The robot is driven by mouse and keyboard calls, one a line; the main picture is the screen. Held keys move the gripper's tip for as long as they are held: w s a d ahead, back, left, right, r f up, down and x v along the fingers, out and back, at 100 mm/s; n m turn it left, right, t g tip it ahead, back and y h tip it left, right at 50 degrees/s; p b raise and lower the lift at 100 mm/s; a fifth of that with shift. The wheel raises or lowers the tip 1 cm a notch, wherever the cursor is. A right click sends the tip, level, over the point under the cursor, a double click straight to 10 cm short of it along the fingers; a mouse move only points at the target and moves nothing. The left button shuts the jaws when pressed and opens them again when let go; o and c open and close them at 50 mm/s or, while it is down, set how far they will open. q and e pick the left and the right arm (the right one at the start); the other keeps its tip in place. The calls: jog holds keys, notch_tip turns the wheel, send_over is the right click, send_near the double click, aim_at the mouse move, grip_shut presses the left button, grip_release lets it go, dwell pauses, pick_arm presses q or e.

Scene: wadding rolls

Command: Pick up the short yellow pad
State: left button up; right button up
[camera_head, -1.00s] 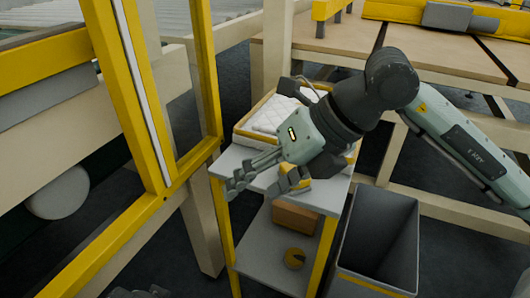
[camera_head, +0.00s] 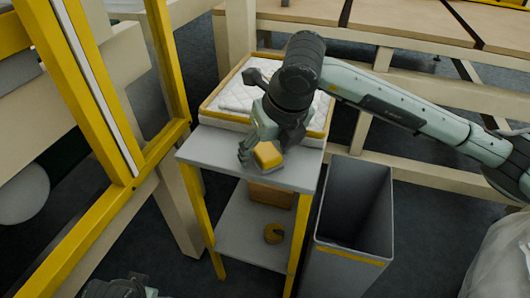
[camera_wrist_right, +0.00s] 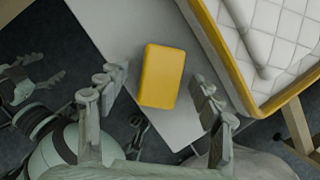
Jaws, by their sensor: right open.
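The short yellow pad (camera_head: 267,154) lies on the grey top of a small table (camera_head: 215,152), near its front edge. In the right wrist view the pad (camera_wrist_right: 162,76) shows whole as a rounded yellow block. My right gripper (camera_head: 262,161) is over it, pointing down. In the right wrist view its open fingers (camera_wrist_right: 158,100) stand to the left and right of the pad, with gaps on both sides. Whether the fingertips are down at pad height is hard to tell. My left gripper (camera_head: 120,288) shows only in part at the bottom left edge, and its fingers are unclear.
A yellow-rimmed tray (camera_head: 212,108) with white quilted wadding (camera_head: 238,97) stands behind the pad. A tall grey bin (camera_head: 355,205) stands right of the table. Yellow posts rise at left.

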jog(key=shift+c, duration=1.6)
jog(key=c, duration=0.9)
pick_arm(q)
jog(key=shift+a+r, duration=0.15)
jog(key=shift+a, duration=0.05)
pick_arm(e)
jog(key=shift+c, duration=0.3)
pick_arm(q)
jog(key=shift+s, duration=0.1)
